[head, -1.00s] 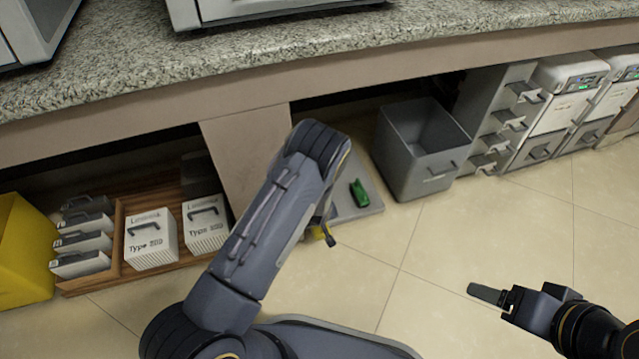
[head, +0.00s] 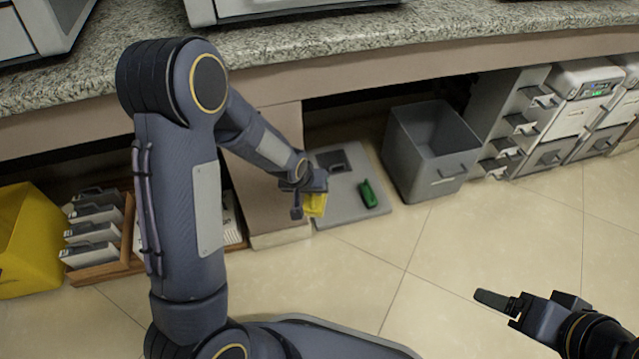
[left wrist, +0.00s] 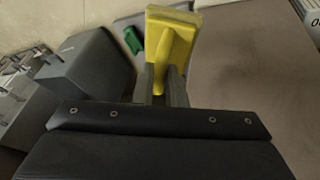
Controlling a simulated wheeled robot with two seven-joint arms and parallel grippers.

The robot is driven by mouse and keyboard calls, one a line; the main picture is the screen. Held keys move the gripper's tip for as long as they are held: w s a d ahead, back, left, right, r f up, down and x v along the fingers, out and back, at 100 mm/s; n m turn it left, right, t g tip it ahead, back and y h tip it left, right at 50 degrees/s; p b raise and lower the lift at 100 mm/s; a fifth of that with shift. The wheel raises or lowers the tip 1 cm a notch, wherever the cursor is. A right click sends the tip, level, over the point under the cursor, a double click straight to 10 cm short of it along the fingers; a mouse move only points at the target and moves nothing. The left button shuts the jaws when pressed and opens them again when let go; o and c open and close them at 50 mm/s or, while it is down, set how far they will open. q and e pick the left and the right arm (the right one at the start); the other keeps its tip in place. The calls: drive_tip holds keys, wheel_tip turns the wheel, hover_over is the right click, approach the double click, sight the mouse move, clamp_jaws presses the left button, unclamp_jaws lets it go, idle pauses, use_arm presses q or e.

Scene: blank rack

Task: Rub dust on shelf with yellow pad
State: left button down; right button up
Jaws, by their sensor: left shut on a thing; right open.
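My left gripper (head: 308,189) is shut on the yellow pad (head: 315,205), held near the left edge of a low grey shelf board (head: 350,202) under the counter. In the left wrist view the pad (left wrist: 172,38) rises from between the two fingers (left wrist: 163,86), wide face toward the camera. I cannot tell whether the pad touches the board. A dark grey patch (head: 333,160) shows on the board's far part; I cannot tell if it is dust. A green object (head: 368,194) lies on the board's right part. My right gripper (head: 505,302) is open and empty over the floor.
A grey open bin (head: 430,150) stands right of the board. Drawer units (head: 560,115) stand farther right. A beige panel (head: 270,215) borders the board's left side. The granite counter (head: 330,45) overhangs. A yellow bin (head: 28,240) is far left. The floor in front is clear.

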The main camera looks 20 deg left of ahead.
sight(305, 207)
use_arm(q)
wheel_tip(305, 207, up, 11)
drive_tip(key=s+a+m+h, duration=0.1)
drive_tip(key=s+m, duration=0.1)
drive_tip(key=shift+s+f+m+g, duration=0.2)
drive_tip(key=shift+s+m+g, duration=0.1)
drive_tip(key=shift+s+m, duration=0.1)
drive_tip(key=shift+w+a+r, duration=0.15)
